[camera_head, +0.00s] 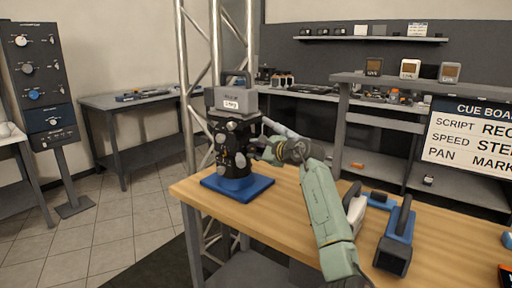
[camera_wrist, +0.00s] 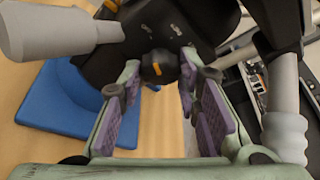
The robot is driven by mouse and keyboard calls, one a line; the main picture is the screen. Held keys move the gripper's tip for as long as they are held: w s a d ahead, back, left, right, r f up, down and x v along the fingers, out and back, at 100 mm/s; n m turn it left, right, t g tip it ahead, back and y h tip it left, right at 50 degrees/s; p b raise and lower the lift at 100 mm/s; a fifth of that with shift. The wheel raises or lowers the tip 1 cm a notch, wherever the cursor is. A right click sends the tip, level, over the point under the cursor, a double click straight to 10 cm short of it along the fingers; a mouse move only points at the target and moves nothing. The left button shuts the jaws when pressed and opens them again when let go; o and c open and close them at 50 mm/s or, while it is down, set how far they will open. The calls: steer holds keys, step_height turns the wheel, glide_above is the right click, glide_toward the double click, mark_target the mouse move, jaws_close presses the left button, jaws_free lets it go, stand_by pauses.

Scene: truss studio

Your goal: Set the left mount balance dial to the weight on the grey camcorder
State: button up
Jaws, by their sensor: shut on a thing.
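The grey camcorder (camera_head: 236,98) sits on top of the black left mount (camera_head: 233,150), with a small white weight label (camera_head: 231,105) on its side; I cannot read the figure surely. The mount stands on a blue base (camera_head: 237,187) at the table's left end. The base also shows in the wrist view (camera_wrist: 62,100). My gripper (camera_head: 262,150) reaches in from the right at the mount's side. In the wrist view, a small black dial with an orange mark (camera_wrist: 158,68) lies between my purple-padded fingers (camera_wrist: 160,75), which are shut on it. Its setting is unclear.
A blue-and-black camcorder (camera_head: 396,238) and a white one (camera_head: 355,208) are at the right of the wooden table (camera_head: 300,205), close to my arm. A metal truss (camera_head: 215,45) rises behind the mount. A cue board (camera_head: 470,140) hangs at right, partly cut off.

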steer(key=m+g+p, duration=0.1)
steer(key=p, duration=0.1)
steer(key=m+g+p, duration=0.1)
steer(key=m+p, duration=0.1)
steer(key=p, duration=0.1)
steer(key=shift+w+d+r+y, duration=0.1)
steer(key=shift+r+y, duration=0.2)
steer(key=shift+y, duration=0.1)
steer(key=shift+f+m+g+p, duration=0.2)
steer(key=shift+m+g+p, duration=0.3)
steer(key=shift+m+p, duration=0.7)
steer(key=shift+f+y+p, duration=0.1)
steer(key=shift+y+p, duration=0.2)
steer(key=o, duration=1.1)
steer(key=shift+o, duration=0.2)
steer(key=v, duration=1.2)
